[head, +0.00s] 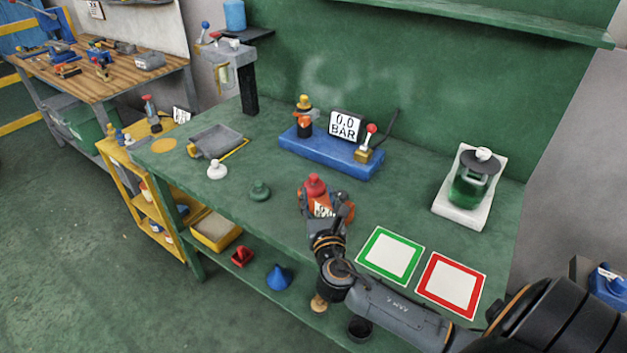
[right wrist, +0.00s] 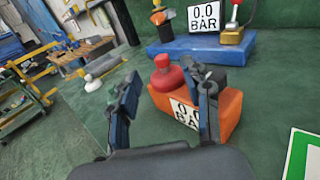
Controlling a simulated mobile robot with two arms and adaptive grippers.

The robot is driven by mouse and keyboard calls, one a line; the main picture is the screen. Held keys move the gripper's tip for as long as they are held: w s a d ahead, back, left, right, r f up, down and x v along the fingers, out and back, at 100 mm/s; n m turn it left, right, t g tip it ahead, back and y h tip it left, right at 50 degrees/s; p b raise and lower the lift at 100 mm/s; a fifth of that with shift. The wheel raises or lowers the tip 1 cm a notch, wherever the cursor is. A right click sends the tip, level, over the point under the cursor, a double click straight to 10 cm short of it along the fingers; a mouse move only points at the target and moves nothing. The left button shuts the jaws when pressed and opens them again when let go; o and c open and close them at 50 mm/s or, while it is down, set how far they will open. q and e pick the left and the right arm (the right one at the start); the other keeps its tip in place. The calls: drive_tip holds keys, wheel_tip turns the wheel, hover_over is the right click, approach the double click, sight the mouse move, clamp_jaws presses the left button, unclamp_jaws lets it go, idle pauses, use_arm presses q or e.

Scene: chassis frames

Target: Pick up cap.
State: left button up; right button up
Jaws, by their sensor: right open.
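A red knobbed, cap-like piece (head: 315,186) stands on the green bench in front of my right gripper (head: 325,207). In the right wrist view, the red piece (right wrist: 167,76) sits at an orange block (right wrist: 228,112) with a white label, partly hidden by a finger. My right gripper (right wrist: 165,98) is open, its fingers to either side of the red piece in that view. I cannot tell whether they touch it. A white knobbed piece (head: 217,170) and a dark green one (head: 260,190) stand to the left on the bench. My left gripper is not in view.
A blue base (head: 330,153) with a 0.0 BAR display stands behind. A grey tray (head: 215,140) lies left; green-framed (head: 390,255) and red-framed (head: 451,285) squares lie right. A green jar (head: 472,186) stands on a white base at far right.

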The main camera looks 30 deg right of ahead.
sight(315, 179)
drive_tip(key=x, duration=0.3)
drive_tip(key=shift+f, duration=0.25)
drive_tip(key=shift+p+x, duration=0.4)
drive_tip(key=shift+x, duration=0.6)
drive_tip(key=x, duration=0.2)
drive_tip(key=shift+w+d, duration=0.15)
drive_tip(key=shift+w, duration=0.1)
drive_tip(key=shift+w+d+f, duration=0.1)
drive_tip(key=shift+w+d, duration=0.05)
drive_tip(key=shift+w, duration=0.25)
clamp_jaws()
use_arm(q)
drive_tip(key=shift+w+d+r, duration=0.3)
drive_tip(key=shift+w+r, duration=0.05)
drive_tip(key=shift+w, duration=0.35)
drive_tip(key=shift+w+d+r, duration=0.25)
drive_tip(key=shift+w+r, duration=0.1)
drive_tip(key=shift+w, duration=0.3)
